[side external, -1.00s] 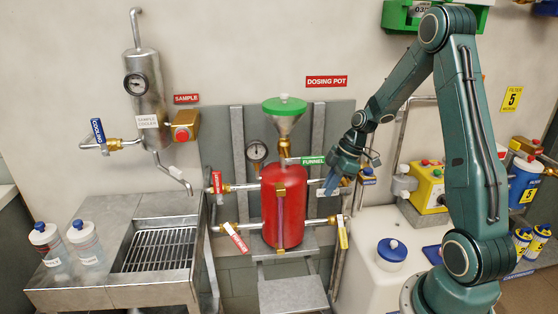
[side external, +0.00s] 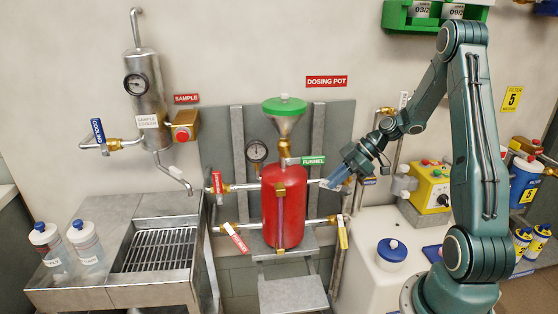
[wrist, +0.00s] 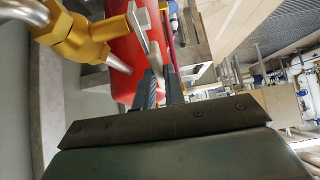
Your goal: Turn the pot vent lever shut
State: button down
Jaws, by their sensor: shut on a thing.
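The red dosing pot (side external: 283,210) stands upright under a funnel with a green lid. The vent lever is a pale flat handle (wrist: 151,42) on a brass valve (wrist: 80,36) in the wrist view. It runs from the valve down between my fingers. My gripper (wrist: 161,88) is shut on this lever. In the side view my gripper (side external: 334,180) is just right of the pot, by its upper right pipe. The blue fingers there hide most of the lever and its valve, so its exact angle is hard to tell.
The green-tagged funnel lever (side external: 313,160) is just above my gripper. A yellow-tagged lever (side external: 342,234) is on the pot's lower right pipe. A white tank with a blue cap (side external: 391,251) is below right. A yellow control box (side external: 430,188) stands further right.

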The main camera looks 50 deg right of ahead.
jog(key=shift+s+d+r+t+y, duration=0.2)
jog(key=shift+d+r+t+y, duration=0.1)
jog(key=shift+t+y, duration=0.2)
jog(key=c, duration=1.5)
grip_release()
jog(key=shift+o, duration=0.2)
notch_tip(320, 180, up, 20)
